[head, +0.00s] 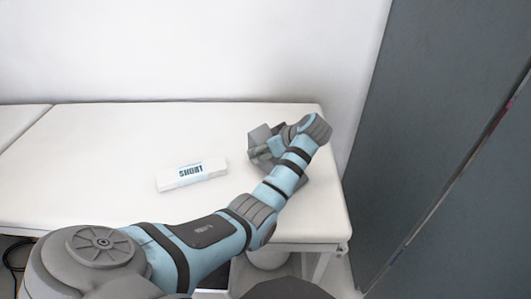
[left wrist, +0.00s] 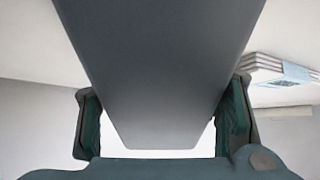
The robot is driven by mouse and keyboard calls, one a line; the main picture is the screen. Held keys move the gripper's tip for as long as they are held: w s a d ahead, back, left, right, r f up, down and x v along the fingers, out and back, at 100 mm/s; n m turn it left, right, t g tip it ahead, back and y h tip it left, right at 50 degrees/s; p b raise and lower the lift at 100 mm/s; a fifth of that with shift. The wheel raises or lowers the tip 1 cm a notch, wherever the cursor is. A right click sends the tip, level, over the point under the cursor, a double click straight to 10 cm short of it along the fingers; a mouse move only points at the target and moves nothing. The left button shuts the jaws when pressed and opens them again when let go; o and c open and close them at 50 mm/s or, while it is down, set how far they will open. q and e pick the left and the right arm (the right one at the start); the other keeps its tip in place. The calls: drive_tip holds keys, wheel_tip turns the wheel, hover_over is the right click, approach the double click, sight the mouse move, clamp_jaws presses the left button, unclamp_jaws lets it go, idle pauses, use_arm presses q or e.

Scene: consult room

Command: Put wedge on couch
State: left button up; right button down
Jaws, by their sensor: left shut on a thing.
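The wedge is a smooth dark grey block (left wrist: 160,75) that fills the middle of the left wrist view, between the two fingers. My left gripper (head: 264,152) is shut on it over the right part of the white couch (head: 95,150). In the head view, grey parts of the wedge (head: 259,134) show beside the gripper, and my arm and wrist hide much of it. I cannot tell whether the wedge touches the couch top. My right gripper is not in view.
A white pack labelled "SHORT" (head: 192,176) lies on the couch left of the gripper; it also shows in the left wrist view (left wrist: 283,72). The couch's left part is clear. A white wall stands behind, and a dark grey panel (head: 430,110) stands right.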

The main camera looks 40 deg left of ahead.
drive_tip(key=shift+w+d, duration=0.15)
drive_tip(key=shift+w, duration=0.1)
use_arm(q)
drive_tip(key=o, duration=1.3)
drive_tip(key=shift+o, duration=0.2)
drive_tip(key=shift+d+r, duration=0.15)
drive_tip(key=shift+r, duration=0.05)
drive_tip(key=p+v, duration=0.4)
drive_tip(key=v, duration=0.7)
drive_tip(key=shift+r, duration=0.2)
drive_tip(key=shift+s+d+r, duration=0.1)
drive_tip(key=shift+d, duration=0.1)
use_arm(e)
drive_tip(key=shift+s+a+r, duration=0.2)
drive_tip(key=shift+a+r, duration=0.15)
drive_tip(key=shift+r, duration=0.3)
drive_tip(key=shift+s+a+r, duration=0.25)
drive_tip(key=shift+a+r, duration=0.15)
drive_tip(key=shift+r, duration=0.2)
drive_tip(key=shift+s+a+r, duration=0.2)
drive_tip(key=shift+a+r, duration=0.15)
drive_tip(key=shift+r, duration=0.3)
